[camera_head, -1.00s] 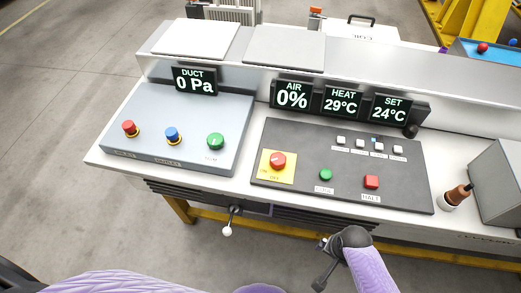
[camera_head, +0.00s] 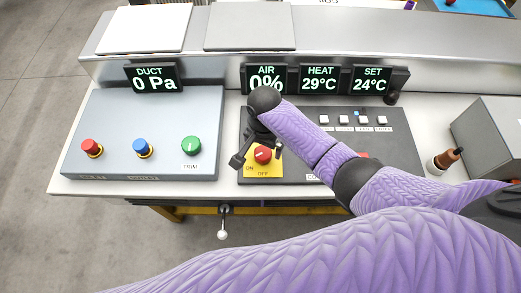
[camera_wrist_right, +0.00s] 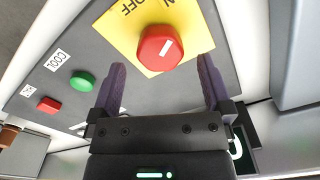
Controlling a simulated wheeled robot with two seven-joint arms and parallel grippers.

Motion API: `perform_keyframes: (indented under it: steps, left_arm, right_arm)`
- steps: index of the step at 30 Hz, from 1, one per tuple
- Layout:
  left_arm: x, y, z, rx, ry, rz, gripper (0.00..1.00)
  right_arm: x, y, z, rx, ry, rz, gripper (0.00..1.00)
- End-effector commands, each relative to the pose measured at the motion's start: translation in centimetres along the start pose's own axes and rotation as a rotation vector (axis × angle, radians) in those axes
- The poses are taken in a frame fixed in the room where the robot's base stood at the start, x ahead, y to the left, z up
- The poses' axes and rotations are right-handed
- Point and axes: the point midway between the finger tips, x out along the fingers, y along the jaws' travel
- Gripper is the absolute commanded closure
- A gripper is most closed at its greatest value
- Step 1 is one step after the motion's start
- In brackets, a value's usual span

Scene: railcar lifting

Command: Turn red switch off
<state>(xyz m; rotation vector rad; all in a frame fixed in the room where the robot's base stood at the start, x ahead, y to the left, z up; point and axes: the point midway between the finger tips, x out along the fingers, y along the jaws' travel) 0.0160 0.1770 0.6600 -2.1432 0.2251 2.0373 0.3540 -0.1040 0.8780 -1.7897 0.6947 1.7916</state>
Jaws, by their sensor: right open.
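The red switch (camera_head: 262,155) is a round knob on a yellow plate (camera_head: 264,171) labelled ON and OFF, on the dark console panel. In the right wrist view the red switch (camera_wrist_right: 156,50) shows a short white mark on its face, and the yellow plate (camera_wrist_right: 120,28) is partly cut off. My right gripper (camera_head: 259,157) is at the switch, with one finger on each side of it in the head view. In the wrist view my right gripper (camera_wrist_right: 162,68) is open, with a gap between its fingers and the knob. My left gripper is not in view.
A grey box with red (camera_head: 91,147), blue (camera_head: 142,147) and green (camera_head: 191,146) knobs stands left of the panel. Displays, including AIR (camera_head: 266,79), line the back. The wrist view also shows a green button (camera_wrist_right: 83,81) and a red square button (camera_wrist_right: 48,104).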

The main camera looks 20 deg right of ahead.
Motion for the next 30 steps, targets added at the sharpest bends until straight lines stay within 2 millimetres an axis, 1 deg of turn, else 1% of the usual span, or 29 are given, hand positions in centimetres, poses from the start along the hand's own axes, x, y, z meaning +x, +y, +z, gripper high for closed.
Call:
perform_keyframes:
  steps: [1, 3, 6, 12, 13, 14, 15, 17, 18, 20, 21, 23, 24, 26, 30]
  left_arm:
    - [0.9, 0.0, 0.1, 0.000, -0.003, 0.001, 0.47]
    - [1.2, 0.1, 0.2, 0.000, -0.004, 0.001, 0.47]
    - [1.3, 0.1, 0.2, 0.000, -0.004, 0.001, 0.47]
    - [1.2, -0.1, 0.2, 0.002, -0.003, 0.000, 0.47]
    - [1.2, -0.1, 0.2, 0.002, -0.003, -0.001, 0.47]
    - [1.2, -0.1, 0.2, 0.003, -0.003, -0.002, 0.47]
    - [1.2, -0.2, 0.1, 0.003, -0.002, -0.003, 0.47]
    - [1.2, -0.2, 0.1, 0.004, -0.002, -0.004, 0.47]
    - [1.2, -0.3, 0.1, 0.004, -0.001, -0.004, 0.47]
    - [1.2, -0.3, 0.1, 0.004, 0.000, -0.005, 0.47]
    - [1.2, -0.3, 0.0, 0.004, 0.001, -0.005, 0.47]
    - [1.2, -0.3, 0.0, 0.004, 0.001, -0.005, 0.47]
    - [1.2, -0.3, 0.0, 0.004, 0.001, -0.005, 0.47]
    - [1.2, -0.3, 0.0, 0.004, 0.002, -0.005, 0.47]
    - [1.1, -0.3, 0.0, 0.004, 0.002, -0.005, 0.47]
  right_arm:
    - [1.3, 0.0, 0.0, -0.001, -0.001, 0.001, 0.00]
    - [2.0, 0.0, 0.0, -0.001, -0.001, 0.001, 0.00]
    - [2.4, 0.0, 0.0, -0.001, 0.000, 0.000, 0.00]
    - [2.3, 0.0, 0.0, -0.001, 0.001, -0.001, 0.00]
    - [2.3, 0.0, 0.0, -0.001, 0.001, -0.001, 0.02]
    - [2.3, 0.0, 0.0, -0.001, 0.001, -0.001, 0.08]
    - [2.3, 0.0, 0.0, -0.001, 0.001, -0.001, 0.17]
    - [2.3, 0.0, 0.0, -0.001, 0.001, -0.001, 0.30]
    - [2.3, 0.0, 0.0, -0.001, 0.001, -0.001, 0.38]
    - [2.3, 0.0, 0.0, -0.001, 0.001, -0.001, 0.51]
    - [2.3, 0.0, 0.0, -0.001, 0.001, -0.001, 0.59]
    - [2.3, 0.0, 0.0, -0.001, 0.001, -0.001, 0.72]
    - [2.3, 0.0, 0.0, -0.001, 0.001, -0.001, 0.80]
    - [2.3, 0.0, 0.0, -0.001, 0.001, -0.001, 0.93]
    - [2.2, 0.0, 0.0, -0.007, 0.001, 0.000, 0.93]
